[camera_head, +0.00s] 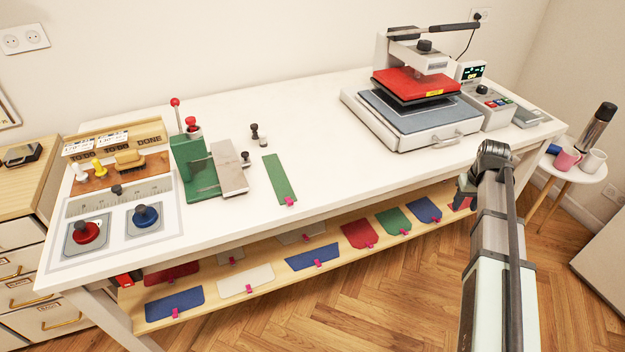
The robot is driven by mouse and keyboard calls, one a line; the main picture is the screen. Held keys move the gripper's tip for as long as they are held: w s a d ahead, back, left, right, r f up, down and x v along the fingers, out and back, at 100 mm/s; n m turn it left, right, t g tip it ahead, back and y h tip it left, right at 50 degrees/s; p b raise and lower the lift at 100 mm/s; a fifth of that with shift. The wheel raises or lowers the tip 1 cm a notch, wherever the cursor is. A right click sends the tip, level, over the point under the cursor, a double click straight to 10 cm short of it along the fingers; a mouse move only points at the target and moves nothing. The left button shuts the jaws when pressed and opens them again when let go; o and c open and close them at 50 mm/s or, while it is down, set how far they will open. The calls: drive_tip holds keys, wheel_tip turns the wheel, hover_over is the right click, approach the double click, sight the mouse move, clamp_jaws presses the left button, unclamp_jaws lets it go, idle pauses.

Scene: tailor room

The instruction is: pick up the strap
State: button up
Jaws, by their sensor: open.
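A flat green strip (279,178) with a pink tag at its near end lies on the white table, right of the green and grey hand press. It is the most strap-like thing on the tabletop. Its whole length shows, and nothing touches it. My arm (492,235) rises at the right, in front of the table's front edge, well apart from the strip. I cannot make out my gripper's fingers on it.
The hand press (196,165) and small dark-handled stamps (255,133) stand near the strip. A heat press (415,110) stands at the back right. Several tagged coloured pieces lie on the lower shelf (275,283). The table's middle is clear.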

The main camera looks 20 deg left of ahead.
drive_tip(key=s+a+r, duration=0.1)
drive_tip(key=a+r, duration=0.2)
drive_tip(key=a, duration=0.4)
drive_tip(key=s+a+r+n, duration=0.1)
drive_tip(key=a+r, duration=0.3)
drive_tip(key=a, duration=0.4)
drive_tip(key=s+a+r+n, duration=0.1)
drive_tip(key=a+r, duration=0.3)
drive_tip(key=a, duration=0.4)
drive_tip(key=shift+s+r, duration=0.2)
drive_tip(key=shift+s, duration=0.6)
drive_tip(key=s+a+r+n, duration=0.1)
drive_tip(key=s+a+r, duration=0.25)
drive_tip(key=a, duration=0.25)
drive_tip(key=s+a+r+n, duration=0.1)
drive_tip(key=s+a+r, duration=0.1)
drive_tip(key=s+a, duration=0.3)
wheel_tip(320, 180, up, 4)
drive_tip(key=n+g, duration=0.1)
hover_over(289, 198)
drive_tip(key=f, duration=0.7)
drive_tip(key=shift+w+f, duration=0.25)
drive_tip(key=shift+f, duration=0.1)
drive_tip(key=shift+s+f, duration=0.15)
drive_tip(key=shift+f, duration=1.2)
drive_tip(key=shift+s+f, duration=0.15)
drive_tip(key=shift+f, duration=1.15)
clamp_jaws()
